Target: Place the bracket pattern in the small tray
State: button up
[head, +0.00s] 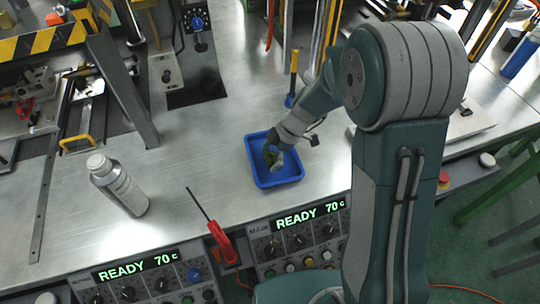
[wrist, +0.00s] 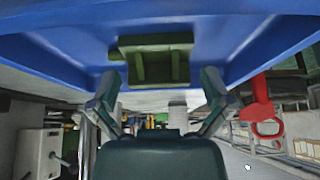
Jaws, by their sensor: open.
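The small blue tray (head: 281,182) sits on the steel bench near its front edge, and it fills the top of the wrist view (wrist: 58,48). The bracket pattern (wrist: 154,60) is a dark green block with raised ribs, inside the tray. In the head view only a small part of the bracket pattern (head: 267,155) shows beside my fingers. My gripper (head: 274,160) is low over the tray. In the wrist view my gripper (wrist: 160,85) has its fingers spread wide, with the bracket just beyond them and nothing held between them.
A grey bottle (head: 119,187) stands left of the tray. A red-handled tool (head: 221,243) is at the bench's front edge, above the control panels (head: 300,240). A yellow-handled tool (head: 292,78) stands behind the tray.

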jog(key=shift+w+d+r, duration=0.1)
jog(key=shift+w+r, duration=0.05)
jog(key=shift+r, duration=0.4)
jog(key=v, duration=1.1)
jog(key=s+d+r+m+t+h, duration=0.2)
jog(key=s+d+r+m+t, duration=0.1)
jog(key=s+m, duration=0.6)
jog(key=s+d+r+m+t+h, duration=0.3)
jog(key=s+d+r+m+t, duration=0.1)
jog(key=s+r+m, duration=0.4)
jog(key=shift+s+d+r+m+h, duration=0.4)
jog(key=shift+s+m, duration=0.95)
jog(key=shift+m, duration=0.45)
